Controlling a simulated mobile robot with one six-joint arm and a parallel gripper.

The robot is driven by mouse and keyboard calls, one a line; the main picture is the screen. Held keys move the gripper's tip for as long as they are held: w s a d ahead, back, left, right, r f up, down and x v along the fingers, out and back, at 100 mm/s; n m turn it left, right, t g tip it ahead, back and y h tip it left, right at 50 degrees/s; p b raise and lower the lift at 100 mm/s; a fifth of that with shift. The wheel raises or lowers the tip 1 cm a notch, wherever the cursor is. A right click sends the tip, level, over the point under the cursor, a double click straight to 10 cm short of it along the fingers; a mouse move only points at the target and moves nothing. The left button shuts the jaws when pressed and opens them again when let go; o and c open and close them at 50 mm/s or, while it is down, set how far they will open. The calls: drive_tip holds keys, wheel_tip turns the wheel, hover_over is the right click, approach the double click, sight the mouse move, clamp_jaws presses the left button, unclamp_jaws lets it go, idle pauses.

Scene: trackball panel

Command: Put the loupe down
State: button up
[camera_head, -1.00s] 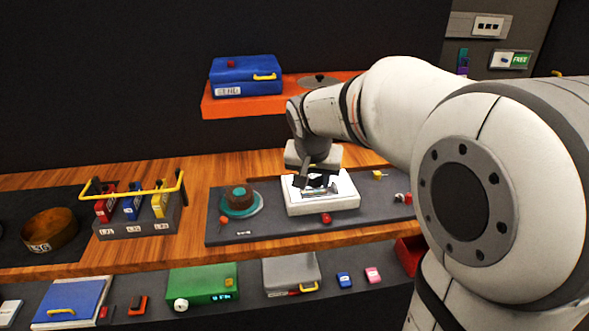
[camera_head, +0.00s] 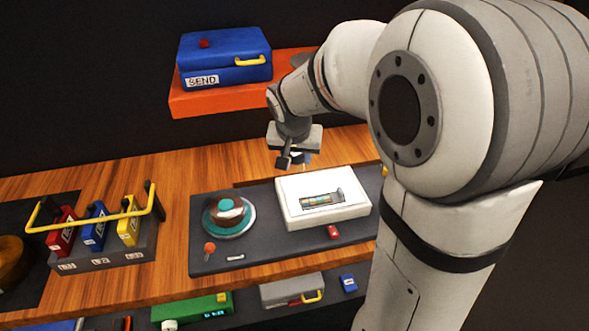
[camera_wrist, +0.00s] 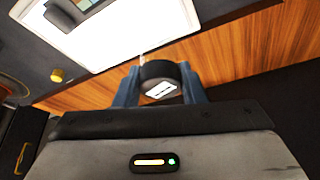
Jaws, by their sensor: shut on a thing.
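The loupe, a dark round ring (camera_wrist: 158,72), sits between the two blue fingers of my gripper (camera_wrist: 160,88) in the wrist view. My gripper is shut on it.
A rack with a yellow handle (camera_head: 95,222) is further left. An orange shelf (camera_head: 180,105) holds a blue case (camera_head: 225,58).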

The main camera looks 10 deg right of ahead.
sight(297, 170)
drive_tip(key=shift+s+f, duration=0.1)
drive_tip(key=shift+f, duration=2.15)
drive_tip(key=shift+f, duration=0.2)
drive_tip(key=o, duration=1.1)
drive_tip(key=shift+c, duration=0.2)
drive_tip(key=shift+r, duration=0.15)
